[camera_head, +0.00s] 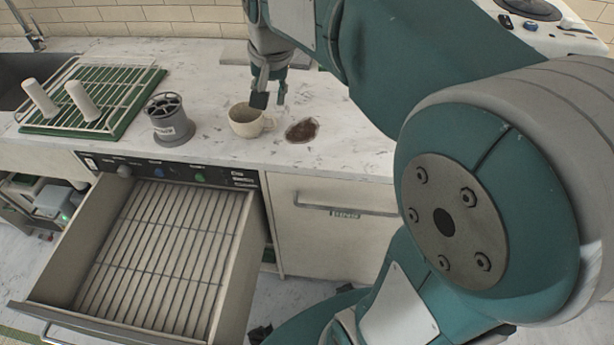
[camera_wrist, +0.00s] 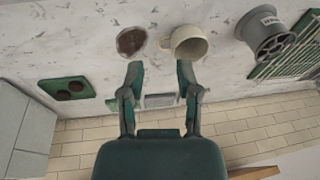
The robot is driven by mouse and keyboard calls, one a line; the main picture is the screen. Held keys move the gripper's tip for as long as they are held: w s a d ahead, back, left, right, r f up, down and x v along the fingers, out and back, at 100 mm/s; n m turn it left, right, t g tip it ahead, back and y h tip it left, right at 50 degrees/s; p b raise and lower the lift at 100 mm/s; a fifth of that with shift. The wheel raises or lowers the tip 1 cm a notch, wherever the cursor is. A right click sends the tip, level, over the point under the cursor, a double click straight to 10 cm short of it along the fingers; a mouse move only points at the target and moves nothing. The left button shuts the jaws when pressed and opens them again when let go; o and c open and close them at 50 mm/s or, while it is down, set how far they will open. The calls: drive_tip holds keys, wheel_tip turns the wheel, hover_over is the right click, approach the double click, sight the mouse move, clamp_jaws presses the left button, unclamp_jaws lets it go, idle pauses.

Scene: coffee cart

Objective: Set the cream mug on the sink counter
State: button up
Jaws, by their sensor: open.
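The cream mug (camera_head: 246,120) stands upright on the white marbled counter (camera_head: 345,135), near its front edge. In the wrist view the mug (camera_wrist: 187,43) lies just beyond my fingertips, nearer the right finger, with its handle pointing left toward the gap between them. My gripper (camera_head: 269,103) is open and empty, over the counter at the mug's right side. In the wrist view the two fingers of my gripper (camera_wrist: 160,72) are spread apart. The sink (camera_head: 25,75) is a dark basin at the far left. I cannot tell whether a finger touches the mug.
A brown spot (camera_head: 302,130) is right of the mug. A grey slotted holder (camera_head: 169,120) stands to its left. A wire rack on a green mat (camera_head: 120,115) holds two white pegs beside the sink. An open drawer (camera_head: 165,235) juts out below the counter.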

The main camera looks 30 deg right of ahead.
drive_tip(key=s+f+n+t, duration=0.1)
drive_tip(key=s+n, duration=0.2)
drive_tip(key=s, duration=0.6)
drive_tip(key=s+a+f+n+t, duration=0.1)
drive_tip(key=s+f+n, duration=0.1)
drive_tip(key=s, duration=0.7)
drive_tip(key=shift+s+a+f+n+t, duration=0.2)
drive_tip(key=shift+s+f+n+t, duration=0.1)
drive_tip(key=shift+n+t, duration=0.1)
drive_tip(key=shift+w+a, duration=0.1)
drive_tip(key=shift+a, duration=0.05)
